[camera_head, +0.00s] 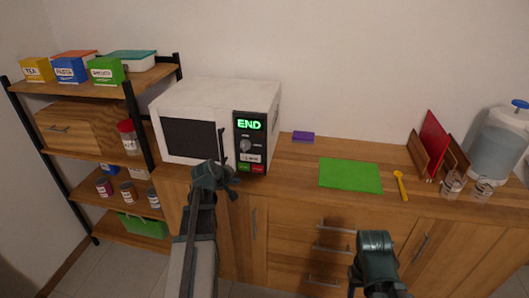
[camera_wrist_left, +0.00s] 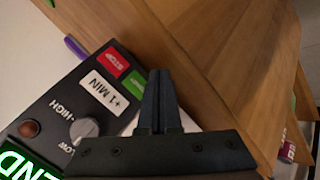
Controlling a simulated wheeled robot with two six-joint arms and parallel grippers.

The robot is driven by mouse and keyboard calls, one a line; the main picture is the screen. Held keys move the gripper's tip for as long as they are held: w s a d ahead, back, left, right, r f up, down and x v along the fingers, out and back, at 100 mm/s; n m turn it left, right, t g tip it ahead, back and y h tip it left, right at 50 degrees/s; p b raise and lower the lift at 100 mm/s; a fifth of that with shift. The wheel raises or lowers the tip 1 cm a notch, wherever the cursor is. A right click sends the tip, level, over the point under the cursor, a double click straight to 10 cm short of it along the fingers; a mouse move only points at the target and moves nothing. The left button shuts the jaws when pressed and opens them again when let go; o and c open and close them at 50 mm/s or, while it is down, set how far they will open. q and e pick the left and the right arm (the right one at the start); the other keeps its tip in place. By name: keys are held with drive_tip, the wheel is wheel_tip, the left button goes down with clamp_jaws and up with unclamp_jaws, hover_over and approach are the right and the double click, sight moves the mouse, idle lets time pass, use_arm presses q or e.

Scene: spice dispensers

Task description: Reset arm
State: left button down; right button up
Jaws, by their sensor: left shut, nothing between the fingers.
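My left gripper (camera_head: 233,187) is in front of the white microwave (camera_head: 217,95), near its lower right corner. In the left wrist view the left gripper's dark fingers (camera_wrist_left: 158,95) are together with nothing between them. They are close to the microwave's control panel (camera_wrist_left: 75,115), beside its red STOP button, green button and +1 MIN label. I cannot tell whether they touch it. The head view shows END in green on the display (camera_head: 249,125). My right gripper (camera_head: 370,272) is low in the head view, in front of the drawers, and its fingers cannot be made out.
A shelf rack (camera_head: 140,130) with boxes and spice jars stands to the left.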

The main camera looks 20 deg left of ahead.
use_arm(q)
drive_tip(key=s+d+f+m+g+h+p, duration=0.1)
drive_tip(key=s+d+m+g+p, duration=0.2)
drive_tip(key=d, duration=0.8)
drive_tip(key=s+d+m+g+h, duration=0.15)
drive_tip(key=d+m, duration=0.35)
drive_tip(key=d, duration=0.7)
drive_tip(key=s+d+r+m+g+y+p, duration=0.1)
drive_tip(key=s+d+m+g+y+p, duration=0.2)
drive_tip(key=s+d, duration=1.1)
drive_tip(key=s+m+g, duration=0.2)
drive_tip(key=m, duration=0.3)
drive_tip(key=shift+s+d+r+p, duration=0.15)
drive_tip(key=shift+s+d+p, duration=0.1)
drive_tip(key=shift+d+p, duration=0.1)
